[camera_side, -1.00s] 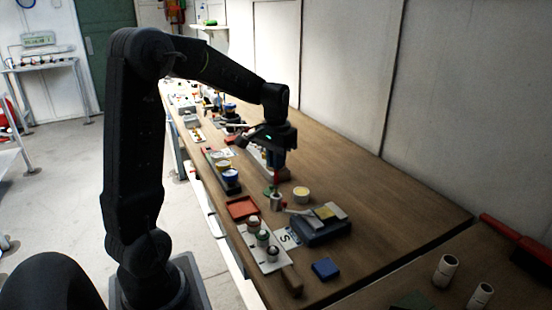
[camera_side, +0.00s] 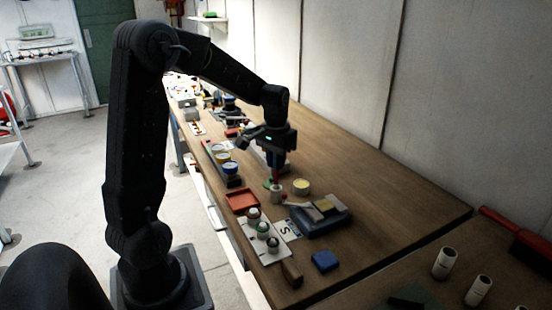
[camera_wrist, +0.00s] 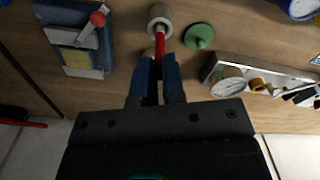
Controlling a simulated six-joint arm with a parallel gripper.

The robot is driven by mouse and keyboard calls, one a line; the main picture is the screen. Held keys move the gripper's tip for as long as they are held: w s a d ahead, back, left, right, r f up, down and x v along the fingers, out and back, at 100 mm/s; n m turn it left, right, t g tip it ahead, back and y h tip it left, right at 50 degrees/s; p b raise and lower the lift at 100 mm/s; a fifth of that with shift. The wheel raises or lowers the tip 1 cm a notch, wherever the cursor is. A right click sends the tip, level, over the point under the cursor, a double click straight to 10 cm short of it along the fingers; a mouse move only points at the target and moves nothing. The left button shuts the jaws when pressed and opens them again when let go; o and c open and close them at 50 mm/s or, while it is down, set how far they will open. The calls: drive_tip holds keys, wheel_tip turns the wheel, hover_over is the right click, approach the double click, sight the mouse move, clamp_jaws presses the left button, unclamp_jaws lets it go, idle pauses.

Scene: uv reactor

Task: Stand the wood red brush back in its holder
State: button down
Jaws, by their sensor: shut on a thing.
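My gripper (camera_wrist: 158,72) has its blue fingers shut on the red wood brush (camera_wrist: 160,43). In the side view, my gripper (camera_side: 277,166) points down and the brush (camera_side: 276,178) shows as a short red piece below the fingers. The holder (camera_wrist: 160,14) is a small pale cylinder with an open top, and it stands directly under the brush in the side view (camera_side: 277,197). The brush's lower end overlaps the holder's mouth in both views. I cannot tell how deep it is inside. The upper part of the brush is hidden by the fingers.
A red tray (camera_side: 242,200), a white rack (camera_side: 264,240) of small jars and a blue block (camera_side: 325,261) are nearer.

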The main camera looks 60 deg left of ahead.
drive_tip(key=shift+f, duration=1.35)
drive_tip(key=c, duration=1.1)
unclamp_jaws()
wheel_tip(320, 180, up, 14)
drive_tip(key=shift+f, duration=0.1)
drive_tip(key=s+d+m+t, duration=0.1)
drive_tip(key=s+d+t, duration=0.1)
drive_tip(key=s+d, duration=0.3)
drive_tip(key=s+d+f+m+t, duration=0.1)
drive_tip(key=s+d, duration=0.3)
drive_tip(key=d, duration=0.4)
drive_tip(key=s+d+f+m+t, duration=0.1)
drive_tip(key=s+d+m+t, duration=0.1)
drive_tip(key=s+d, duration=0.3)
drive_tip(key=shift+s+d+f+t, duration=0.1)
drive_tip(key=shift+s+d+t, duration=0.05)
drive_tip(key=shift+d, duration=0.45)
drive_tip(key=shift+s+d+f+t, duration=0.1)
drive_tip(key=shift+s+d+t, duration=0.05)
drive_tip(key=shift+d, duration=0.45)
